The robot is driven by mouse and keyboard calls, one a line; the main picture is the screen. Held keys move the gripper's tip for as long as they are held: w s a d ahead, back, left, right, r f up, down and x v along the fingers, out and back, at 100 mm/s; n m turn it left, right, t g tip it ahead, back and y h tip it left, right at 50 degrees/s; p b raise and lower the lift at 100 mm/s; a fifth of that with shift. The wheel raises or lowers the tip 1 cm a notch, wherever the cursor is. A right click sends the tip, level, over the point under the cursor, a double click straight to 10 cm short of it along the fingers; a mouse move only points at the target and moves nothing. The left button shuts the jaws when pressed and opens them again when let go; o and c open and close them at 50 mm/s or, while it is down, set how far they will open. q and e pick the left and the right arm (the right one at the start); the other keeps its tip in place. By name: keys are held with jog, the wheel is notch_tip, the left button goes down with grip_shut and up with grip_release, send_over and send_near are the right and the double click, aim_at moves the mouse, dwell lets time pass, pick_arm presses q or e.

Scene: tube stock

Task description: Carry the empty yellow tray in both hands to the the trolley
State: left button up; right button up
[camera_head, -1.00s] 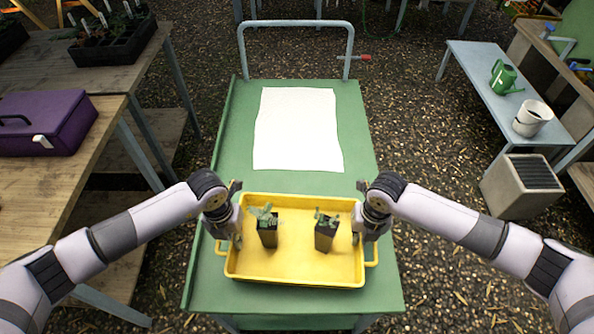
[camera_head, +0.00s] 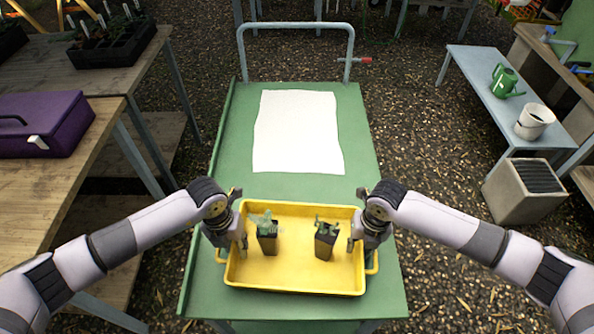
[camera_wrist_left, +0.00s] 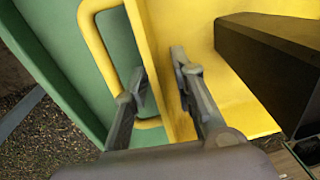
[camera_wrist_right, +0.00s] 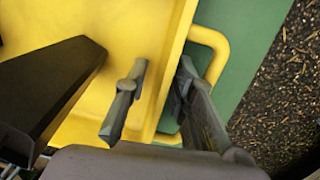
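The yellow tray (camera_head: 300,277) rests on the green top of the trolley (camera_head: 225,299), at its near end. It is not empty: a left black potted plant (camera_head: 267,244) and a right one (camera_head: 325,247) stand upright in it. My left gripper (camera_wrist_left: 163,75) is open, one finger inside the tray and one outside by the handle (camera_wrist_left: 90,35), with the wall between. My right gripper (camera_wrist_right: 160,85) is likewise open astride the opposite wall near its handle (camera_wrist_right: 219,50). Both show gaps beside the wall. In the head view the left (camera_head: 236,240) and right (camera_head: 364,238) grippers partly hide the tray's ends.
A white sheet (camera_head: 297,132) lies on the trolley beyond the tray, before its grey push bar (camera_head: 295,24). A wooden bench with a purple box (camera_head: 45,124) stands left. A low blue bench (camera_head: 485,75) and a grey box (camera_head: 525,192) stand right, across gravel.

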jog(key=shift+d+r, duration=0.1)
jog(key=shift+r, duration=0.1)
pick_arm(q)
notch_tip(320, 180, up, 8)
jog(key=shift+a, duration=0.3)
pick_arm(e)
notch_tip(320, 180, up, 12)
jog(key=shift+d+f, duration=0.2)
jog(key=shift+d, duration=0.25)
